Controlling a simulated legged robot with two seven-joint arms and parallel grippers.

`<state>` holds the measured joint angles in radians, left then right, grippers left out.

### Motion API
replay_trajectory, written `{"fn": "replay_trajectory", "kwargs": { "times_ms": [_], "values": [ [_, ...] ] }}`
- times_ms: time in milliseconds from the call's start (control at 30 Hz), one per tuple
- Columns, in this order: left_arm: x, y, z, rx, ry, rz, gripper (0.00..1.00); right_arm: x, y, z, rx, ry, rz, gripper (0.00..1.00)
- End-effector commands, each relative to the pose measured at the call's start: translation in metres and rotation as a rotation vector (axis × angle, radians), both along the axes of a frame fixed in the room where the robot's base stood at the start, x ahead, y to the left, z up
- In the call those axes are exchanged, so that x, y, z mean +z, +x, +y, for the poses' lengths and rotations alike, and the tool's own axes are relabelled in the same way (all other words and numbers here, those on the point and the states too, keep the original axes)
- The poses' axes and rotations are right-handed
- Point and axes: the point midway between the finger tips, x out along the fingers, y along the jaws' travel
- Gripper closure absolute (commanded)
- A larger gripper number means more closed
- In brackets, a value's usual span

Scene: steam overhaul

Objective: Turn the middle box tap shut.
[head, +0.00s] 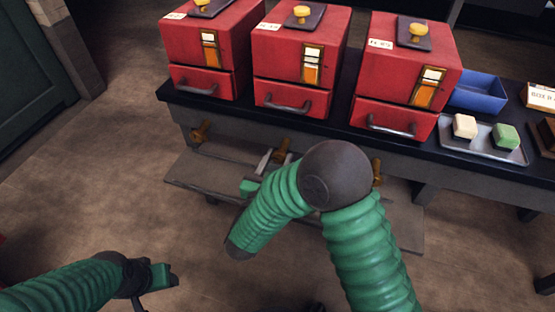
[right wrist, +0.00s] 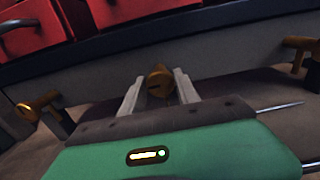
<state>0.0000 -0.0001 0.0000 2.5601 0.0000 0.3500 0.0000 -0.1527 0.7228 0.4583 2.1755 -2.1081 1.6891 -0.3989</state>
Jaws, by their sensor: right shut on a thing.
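Three red boxes stand in a row on the dark bench; the middle box (head: 290,55) has a drawer with a grey handle. Below it, under the bench edge, is the brass middle tap (head: 283,148). My right gripper (head: 271,160) reaches it from the front, with its forearm and dark elbow in the foreground. In the right wrist view the tap (right wrist: 158,82) sits between the two pale fingers (right wrist: 160,92), which are shut on it. Part of the tap is hidden, so its exact angle is unclear. My left gripper (head: 160,279) is low at the left, away from the taps; its jaws are unclear.
Brass taps also sit under the left box (head: 200,131) and the right box (head: 377,170). A low grey shelf (head: 185,172) runs beneath them. A blue bin (head: 480,95) and a tray (head: 485,149) with two blocks are at the right. The floor at the left is clear.

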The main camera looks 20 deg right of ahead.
Motion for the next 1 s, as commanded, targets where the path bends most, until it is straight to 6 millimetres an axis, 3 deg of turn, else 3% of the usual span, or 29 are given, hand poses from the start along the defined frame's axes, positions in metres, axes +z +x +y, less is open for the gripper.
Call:
{"fn": "replay_trajectory", "kwargs": {
  "times_ms": [433, 1000],
  "values": [
    [-0.013, 0.0, 0.0, 0.0, 0.0, 0.0, 0.45, -0.001, -0.001, 0.001, 0.004, 0.119, -0.084, 1.0],
    [-0.059, 0.0, 0.0, 0.0, 0.0, 0.0, 0.45, -0.006, -0.002, -0.001, 0.002, 0.552, -0.374, 1.0]
  ]
}}
